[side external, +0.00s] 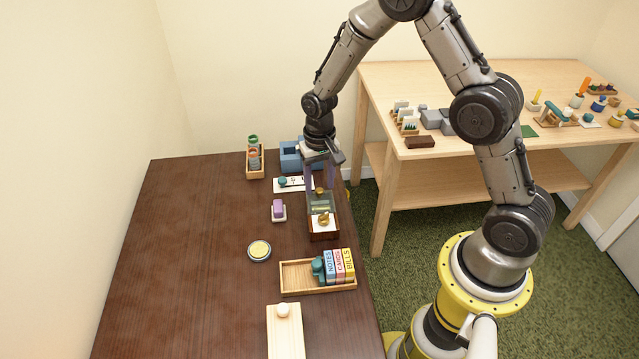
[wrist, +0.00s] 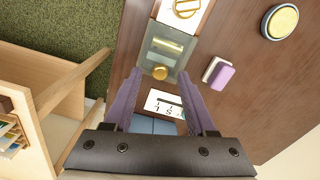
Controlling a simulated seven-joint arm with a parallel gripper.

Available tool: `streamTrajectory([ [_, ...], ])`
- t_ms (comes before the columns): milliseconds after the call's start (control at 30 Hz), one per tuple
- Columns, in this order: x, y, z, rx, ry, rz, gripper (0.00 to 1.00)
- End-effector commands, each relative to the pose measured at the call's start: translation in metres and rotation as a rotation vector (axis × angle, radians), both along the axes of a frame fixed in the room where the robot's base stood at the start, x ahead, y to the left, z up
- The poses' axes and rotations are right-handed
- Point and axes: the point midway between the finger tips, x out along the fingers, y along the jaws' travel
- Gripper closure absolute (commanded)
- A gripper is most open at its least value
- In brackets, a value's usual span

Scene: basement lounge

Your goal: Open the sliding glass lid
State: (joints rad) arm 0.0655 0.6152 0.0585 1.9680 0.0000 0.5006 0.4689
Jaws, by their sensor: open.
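A brown box (side external: 323,236) with a glass lid (side external: 322,201) stands near the table's right edge. The lid also shows in the wrist view (wrist: 168,43), with a round gold knob (wrist: 160,72) near its end closest to my gripper. Gold items lie in the box, one on a white pad (wrist: 183,9); I cannot tell whether the glass covers that pad. My gripper (wrist: 159,75) is open, pointing down over the box's far end. In the wrist view the knob appears between the purple fingertips; I cannot tell whether they touch it.
A white card (side external: 290,185) and a blue bin (side external: 290,156) are close beyond the box. A purple block on a white base (side external: 279,211) and a yellow-topped disc (side external: 259,250) lie to the left. A wooden tray (side external: 298,278) stands in front. The table's left side is clear.

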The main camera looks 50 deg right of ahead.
Motion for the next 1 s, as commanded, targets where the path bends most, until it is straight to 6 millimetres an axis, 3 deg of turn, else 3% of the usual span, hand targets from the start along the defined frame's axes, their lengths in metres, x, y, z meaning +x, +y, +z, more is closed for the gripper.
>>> streamTrajectory([
  [400,0.0,0.0,-0.0089,0.0,0.0,0.0,0.44],
  [733,0.0001,-0.0001,-0.0086,-0.001,-0.001,0.0,1.0],
  [1000,0.0001,0.0,-0.0085,-0.001,-0.001,0.0,1.0],
])
